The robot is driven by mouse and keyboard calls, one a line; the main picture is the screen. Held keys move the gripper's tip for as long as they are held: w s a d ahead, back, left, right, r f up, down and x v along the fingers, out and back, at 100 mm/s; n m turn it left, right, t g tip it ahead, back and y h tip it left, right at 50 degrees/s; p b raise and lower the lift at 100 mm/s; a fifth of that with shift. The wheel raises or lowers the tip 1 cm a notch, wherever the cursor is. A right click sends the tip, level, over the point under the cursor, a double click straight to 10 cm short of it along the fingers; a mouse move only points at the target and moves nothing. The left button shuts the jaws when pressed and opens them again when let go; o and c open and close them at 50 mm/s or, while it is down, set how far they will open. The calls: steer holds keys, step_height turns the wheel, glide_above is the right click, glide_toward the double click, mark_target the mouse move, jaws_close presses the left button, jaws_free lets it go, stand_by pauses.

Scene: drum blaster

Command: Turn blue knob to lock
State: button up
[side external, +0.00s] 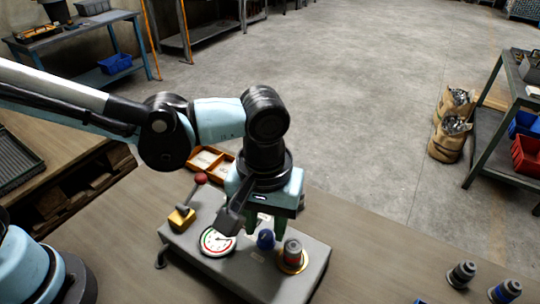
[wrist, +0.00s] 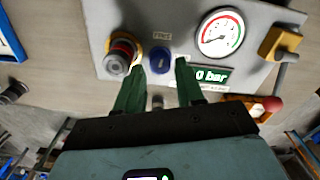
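The blue knob (side external: 265,240) sits on top of the grey control box (side external: 235,273), between the gauge and the red button. It also shows in the wrist view (wrist: 160,58), near the top middle. My gripper (wrist: 161,69) is open, with one green finger on each side of the knob in that view. The gap between the fingers holds nothing that I can see gripped. In the side view my gripper (side external: 265,215) points down over the box. I cannot tell whether the fingertips touch the knob.
A red button with a yellow ring (side external: 292,253) stands right beside the knob. On the other side are a round gauge (side external: 217,241), a display ending in "0 bar" (wrist: 211,76) and a yellow lever base (side external: 182,217) with a red ball (side external: 201,178). An orange tray (side external: 210,160) lies behind.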

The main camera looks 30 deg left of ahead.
steer(key=shift+f, duration=1)
steer(key=shift+c, duration=0.5)
jaws_close()
